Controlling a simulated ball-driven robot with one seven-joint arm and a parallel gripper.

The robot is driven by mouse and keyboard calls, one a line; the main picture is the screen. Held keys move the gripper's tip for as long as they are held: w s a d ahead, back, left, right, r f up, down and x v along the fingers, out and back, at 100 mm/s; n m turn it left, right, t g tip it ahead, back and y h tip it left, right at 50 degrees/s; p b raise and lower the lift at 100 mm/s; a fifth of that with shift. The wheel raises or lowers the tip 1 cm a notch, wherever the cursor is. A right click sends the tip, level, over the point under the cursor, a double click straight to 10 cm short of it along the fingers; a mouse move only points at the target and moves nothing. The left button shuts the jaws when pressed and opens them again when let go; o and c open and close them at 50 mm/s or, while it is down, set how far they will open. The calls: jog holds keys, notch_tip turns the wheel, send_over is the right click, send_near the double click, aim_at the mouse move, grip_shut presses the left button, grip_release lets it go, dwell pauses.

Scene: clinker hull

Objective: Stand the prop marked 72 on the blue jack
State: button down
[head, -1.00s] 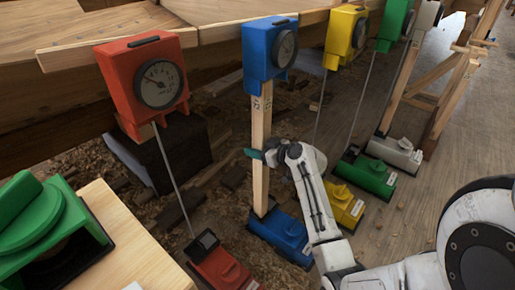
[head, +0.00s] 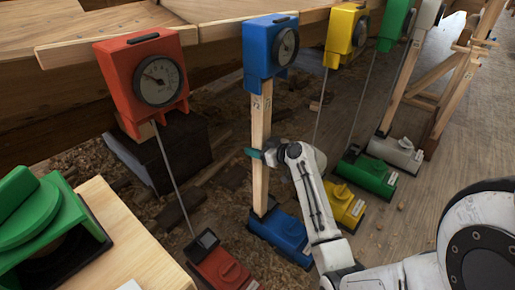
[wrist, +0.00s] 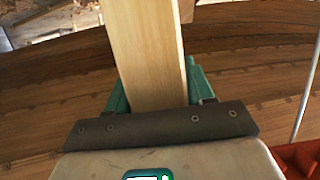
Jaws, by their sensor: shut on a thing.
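The wooden prop (head: 261,150) stands upright between the blue jack (head: 282,234) below and the blue gauge box (head: 270,48) above. A number on its upper part looks like 72. Its foot is at the left end of the blue jack; I cannot tell whether it bears fully on it. Its top meets the underside of the blue gauge box, or is very close to it. My gripper (head: 262,154) is shut on the prop near mid-height. In the wrist view the prop (wrist: 147,55) runs between the green fingers (wrist: 158,92).
A red jack (head: 222,268) and red gauge box (head: 145,82) are to the left. A green device (head: 45,215) on a wooden top (head: 130,245) is front left.

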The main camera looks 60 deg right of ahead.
jog(key=shift+c, duration=1.7)
grip_release()
jog(key=p+v, duration=0.3)
jog(key=v, duration=0.7)
jog(key=shift+s+r, duration=0.15)
jog(key=shift+s, duration=0.2)
jog(key=shift+s, duration=0.1)
jog(key=shift+s+a, duration=0.2)
jog(key=shift+s, duration=0.6)
jog(key=shift+s+a, duration=0.2)
jog(key=shift+s, duration=0.55)
jog(key=shift+s+a, duration=0.2)
jog(key=shift+s, duration=0.6)
jog(key=shift+s, duration=0.1)
